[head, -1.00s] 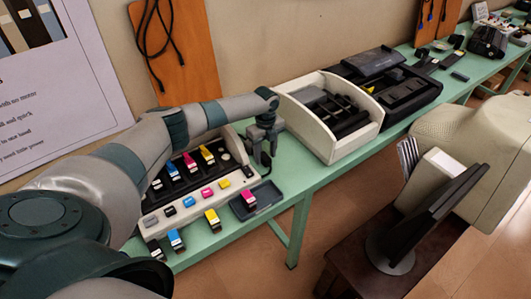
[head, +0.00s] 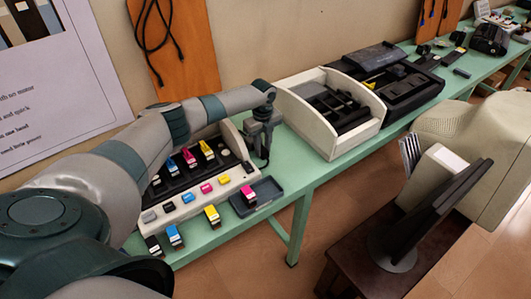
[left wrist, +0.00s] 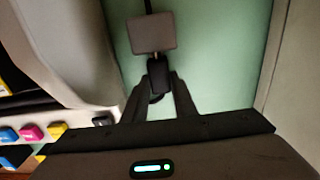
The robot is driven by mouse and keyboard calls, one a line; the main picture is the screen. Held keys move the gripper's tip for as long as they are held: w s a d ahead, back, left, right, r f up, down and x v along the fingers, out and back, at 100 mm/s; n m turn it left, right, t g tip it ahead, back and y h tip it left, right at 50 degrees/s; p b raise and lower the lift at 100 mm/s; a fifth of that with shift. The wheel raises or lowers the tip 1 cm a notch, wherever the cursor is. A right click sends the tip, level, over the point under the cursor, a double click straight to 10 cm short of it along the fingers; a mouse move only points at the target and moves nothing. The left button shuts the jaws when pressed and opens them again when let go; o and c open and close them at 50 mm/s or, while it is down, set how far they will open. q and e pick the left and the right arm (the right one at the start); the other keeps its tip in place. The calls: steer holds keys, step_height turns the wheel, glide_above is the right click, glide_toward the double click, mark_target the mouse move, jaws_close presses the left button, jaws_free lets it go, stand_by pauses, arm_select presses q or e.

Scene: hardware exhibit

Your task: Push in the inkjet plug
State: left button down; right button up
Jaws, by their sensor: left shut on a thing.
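My left gripper (head: 262,147) points down over the green bench, just right of the white inkjet unit (head: 231,185) with its coloured cartridges. In the left wrist view its fingers (left wrist: 160,74) are shut on a small black plug (left wrist: 159,75). A grey square block (left wrist: 152,33) lies straight ahead of the plug, with a black cable at its far side. A short metallic piece shows between plug and block. I cannot tell how deep the plug sits. In the head view the gripper hides the plug. My right gripper is not in view.
A dark tray (head: 257,196) holding a pink cartridge stands in front of the gripper. Several cartridges line the bench's front edge. A white open-topped printer (head: 312,140) stands close on the right. A monitor (head: 433,212) stands on a lower brown table.

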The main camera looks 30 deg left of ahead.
arm_select(q)
steer(key=shift+w+a+b, duration=0.3)
steer(key=shift+a+b, duration=0.05)
steer(key=shift+a, duration=0.3)
steer(key=shift+r, duration=0.15)
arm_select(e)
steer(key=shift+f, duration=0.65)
arm_select(q)
steer(key=c, duration=1.7)
jaws_free()
steer(key=shift+a, duration=0.1)
steer(key=shift+c, duration=0.2)
steer(key=o, duration=0.3)
steer(key=shift+r, duration=0.35)
step_height(320, 180, up, 16)
steer(key=b, duration=0.4)
steer(key=shift+r, duration=0.25)
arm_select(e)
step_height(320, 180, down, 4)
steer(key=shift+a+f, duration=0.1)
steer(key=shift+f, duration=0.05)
arm_select(q)
steer(key=shift+s+f, duration=0.1)
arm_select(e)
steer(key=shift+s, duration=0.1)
